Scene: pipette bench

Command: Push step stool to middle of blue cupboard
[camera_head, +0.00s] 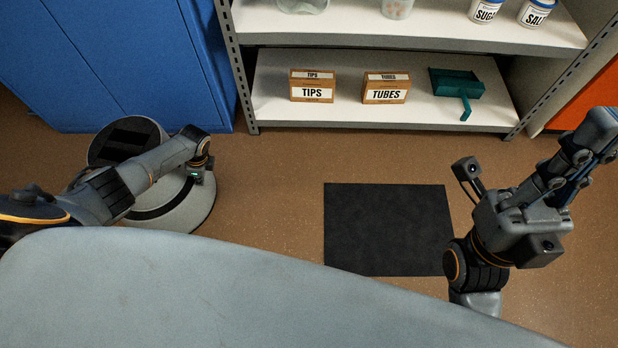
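The step stool (190,207) is round and light grey, with a black band round its base and a dark ribbed top. It stands upright on the floor at the left, in front of the blue cupboard (110,60). My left forearm crosses in front of it and hides part of it. My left gripper (196,177) hangs at the stool's right side; its fingers are too small and hidden to read, and I cannot tell if it touches the stool. My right gripper (592,150) is raised at the right, away from the stool; its finger gap is not clear.
A shelf rack (390,112) holds a TIPS box (312,87), a TUBES box (386,90) and a green dustpan (457,83). A black mat (388,230) lies on the floor. A grey surface (220,290) fills the front. The floor between stool and mat is clear.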

